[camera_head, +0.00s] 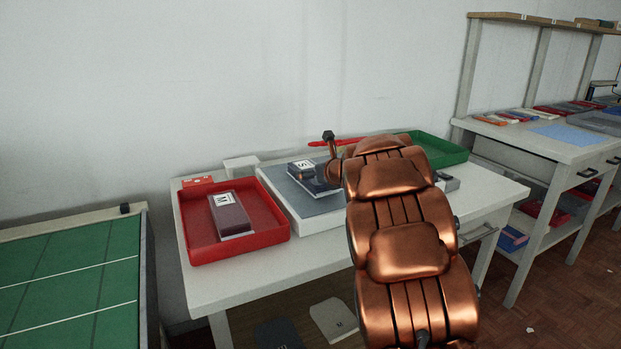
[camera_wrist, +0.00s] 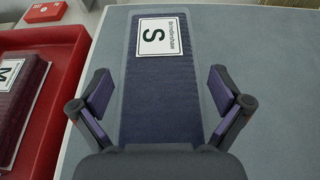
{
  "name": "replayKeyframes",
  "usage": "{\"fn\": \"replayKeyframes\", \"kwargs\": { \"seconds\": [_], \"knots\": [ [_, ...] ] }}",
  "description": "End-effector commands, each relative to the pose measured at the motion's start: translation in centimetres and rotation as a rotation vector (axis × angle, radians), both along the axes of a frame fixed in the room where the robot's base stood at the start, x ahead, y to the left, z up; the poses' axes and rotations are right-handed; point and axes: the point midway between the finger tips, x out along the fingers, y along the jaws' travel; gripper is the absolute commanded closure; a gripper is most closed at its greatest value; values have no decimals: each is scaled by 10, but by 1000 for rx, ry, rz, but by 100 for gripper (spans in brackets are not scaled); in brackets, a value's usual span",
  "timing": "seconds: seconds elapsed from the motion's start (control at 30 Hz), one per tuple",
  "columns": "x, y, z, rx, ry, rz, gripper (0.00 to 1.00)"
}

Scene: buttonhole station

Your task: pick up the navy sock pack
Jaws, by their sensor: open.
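The navy sock pack (camera_wrist: 160,85) lies flat on a grey surface in the wrist view, with a white label marked S at its far end. It also shows in the head view (camera_head: 299,175), on the grey-topped white tray (camera_head: 317,229), partly hidden by my arm. My gripper (camera_wrist: 161,92) is open, with one finger on each side of the pack. Both fingers look apart from it, with a gap on each side. The near end of the pack is hidden by my gripper's body.
A red tray (camera_head: 187,225) stands left of the white tray and holds a dark pack (camera_head: 234,222) labelled M. A small red box (camera_head: 197,181) lies behind it. A green tray (camera_head: 447,155) stands at the back right. The table's front left (camera_head: 235,286) is clear.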

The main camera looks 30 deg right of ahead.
Motion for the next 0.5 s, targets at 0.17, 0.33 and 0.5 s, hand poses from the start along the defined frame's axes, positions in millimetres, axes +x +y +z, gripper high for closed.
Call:
{"fn": "replayKeyframes", "kwargs": {
  "seconds": [0.17, 0.33, 0.5],
  "knots": [
    [1, 0, 0, 0, 0, 0, 0],
    [1, 0, 0, 0, -1, 1, 11],
    [1, 0, 0, -1, -1, 1, 29]
  ]
}}
